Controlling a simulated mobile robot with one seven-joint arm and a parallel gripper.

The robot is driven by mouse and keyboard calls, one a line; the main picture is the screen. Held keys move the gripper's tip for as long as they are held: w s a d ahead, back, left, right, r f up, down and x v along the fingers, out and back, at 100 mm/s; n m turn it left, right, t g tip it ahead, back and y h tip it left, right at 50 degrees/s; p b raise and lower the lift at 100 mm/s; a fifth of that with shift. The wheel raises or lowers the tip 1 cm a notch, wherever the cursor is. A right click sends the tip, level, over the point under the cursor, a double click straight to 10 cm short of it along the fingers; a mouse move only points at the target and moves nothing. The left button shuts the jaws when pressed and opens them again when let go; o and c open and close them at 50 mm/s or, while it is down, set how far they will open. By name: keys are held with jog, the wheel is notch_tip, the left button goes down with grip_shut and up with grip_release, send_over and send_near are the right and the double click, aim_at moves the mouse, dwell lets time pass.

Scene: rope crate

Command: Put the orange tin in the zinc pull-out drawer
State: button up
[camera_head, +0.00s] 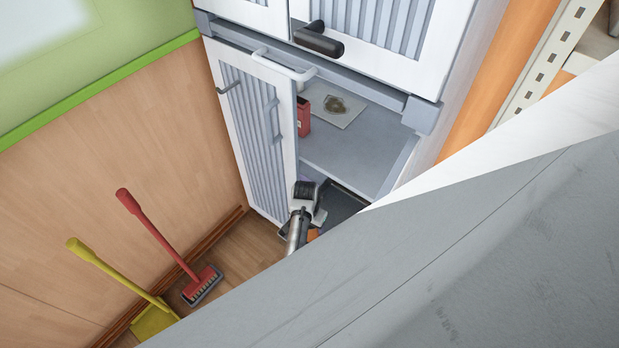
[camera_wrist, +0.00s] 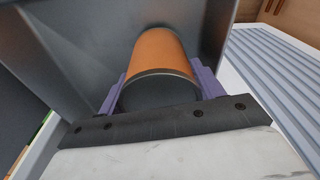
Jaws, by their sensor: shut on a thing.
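The orange tin (camera_wrist: 160,52) is a cylinder with a dark end facing the wrist camera. My gripper (camera_wrist: 160,76) has its purple fingers shut on either side of it. In the head view a small orange patch of the tin (camera_head: 313,234) shows beside my wrist, low in the open cabinet. The zinc pull-out drawer (camera_head: 346,203) appears there as a dark grey tray below the shelf, partly hidden by my arm. In the wrist view grey metal walls of the drawer (camera_wrist: 75,45) surround the tin's far end. Whether the tin touches the bottom cannot be told.
The louvred cabinet door (camera_head: 245,130) stands open on the left. A shelf (camera_head: 350,150) above the drawer holds a red box (camera_head: 303,117) and a flat card (camera_head: 338,106). A red brush (camera_head: 160,235) and a yellow dustpan (camera_head: 120,280) lean at the left wall.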

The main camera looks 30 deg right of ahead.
jog(key=shift+f+b, duration=0.3)
jog(key=shift+f, duration=0.15)
jog(key=o, duration=1.3)
jog(key=shift+o, duration=0.2)
jog(key=r, duration=0.4)
jog(key=a+r, duration=0.1)
jog(key=r, duration=0.8)
jog(key=shift+s+a+r+b, duration=0.25)
jog(key=shift+s+r+b, duration=0.05)
jog(key=shift+s+r, duration=0.1)
